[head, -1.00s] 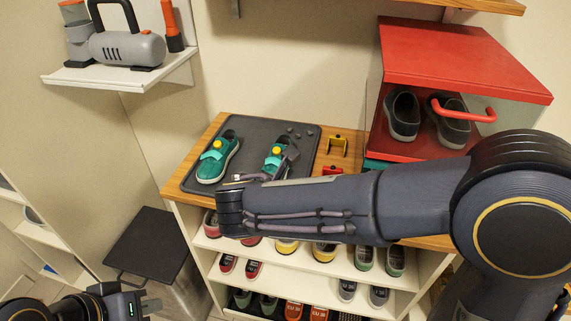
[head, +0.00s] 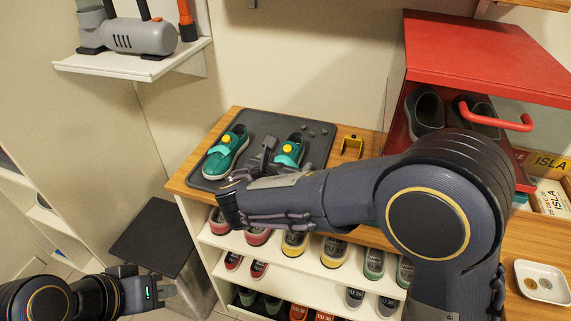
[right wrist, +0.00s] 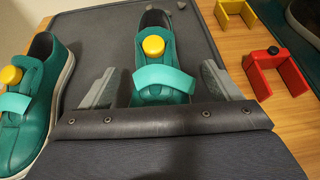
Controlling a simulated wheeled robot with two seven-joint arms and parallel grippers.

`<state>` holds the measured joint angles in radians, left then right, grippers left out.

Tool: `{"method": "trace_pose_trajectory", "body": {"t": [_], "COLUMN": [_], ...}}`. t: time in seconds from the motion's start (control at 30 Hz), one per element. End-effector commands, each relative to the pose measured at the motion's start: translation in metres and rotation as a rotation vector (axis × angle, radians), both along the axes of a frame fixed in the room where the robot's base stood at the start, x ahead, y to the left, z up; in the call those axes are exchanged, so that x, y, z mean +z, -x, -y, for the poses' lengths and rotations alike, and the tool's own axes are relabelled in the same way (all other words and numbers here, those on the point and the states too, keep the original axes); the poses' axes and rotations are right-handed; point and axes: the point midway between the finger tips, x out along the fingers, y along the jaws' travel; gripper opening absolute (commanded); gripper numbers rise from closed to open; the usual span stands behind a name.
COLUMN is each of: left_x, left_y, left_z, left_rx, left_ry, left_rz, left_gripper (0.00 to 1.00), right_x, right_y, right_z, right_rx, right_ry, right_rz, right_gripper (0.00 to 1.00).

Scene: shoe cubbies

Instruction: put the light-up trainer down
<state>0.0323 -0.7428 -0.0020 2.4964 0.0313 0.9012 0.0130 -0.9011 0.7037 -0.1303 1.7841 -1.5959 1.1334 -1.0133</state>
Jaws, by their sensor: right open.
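Two teal light-up trainers, each with a turquoise strap and a yellow button, stand upright on the dark grey tray (head: 262,123). The left trainer (head: 226,152) also shows in the right wrist view (right wrist: 38,95). The right trainer (head: 290,150) stands beside it with its toe toward me. My right gripper (head: 262,157) is open at the right trainer's toe end. In the right wrist view its two grey fingers lie either side of that trainer (right wrist: 156,55), with visible gaps. My left gripper (head: 165,292) is low at the left, empty, its fingers apart.
A yellow bracket (head: 351,146) and a red bracket (right wrist: 272,75) lie right of the tray. A red box (head: 480,50) with a handle holds dark shoes. Cubby shelves (head: 290,270) with several shoes are below. A white dish (head: 541,281) is at the right.

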Motion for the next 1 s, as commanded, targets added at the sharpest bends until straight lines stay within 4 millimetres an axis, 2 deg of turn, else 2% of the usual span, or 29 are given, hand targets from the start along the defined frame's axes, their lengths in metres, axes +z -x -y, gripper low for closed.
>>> {"method": "trace_pose_trajectory", "body": {"t": [0.23, 0.63, 0.87, 1.0], "left_x": [0.000, 0.000, 0.000, 0.003], "left_y": [0.000, 0.000, 0.000, 0.000], "left_z": [0.000, 0.000, 0.000, 0.000], "left_rx": [0.000, 0.000, 0.000, 0.000], "left_ry": [0.000, 0.000, 0.000, 0.000], "left_rz": [0.000, 0.000, 0.000, 0.000], "left_gripper": [0.00, 0.00, 0.00, 0.00], "right_x": [-0.001, 0.000, 0.001, 0.010], "right_y": [-0.002, -0.002, -0.002, -0.002], "right_z": [0.001, 0.000, 0.000, 0.000], "right_rx": [0.001, 0.001, 0.001, -0.001], "right_ry": [-0.002, -0.001, -0.002, -0.004], "right_rz": [0.001, 0.002, 0.002, 0.003], "right_gripper": [0.83, 0.32, 0.32, 0.32]}}
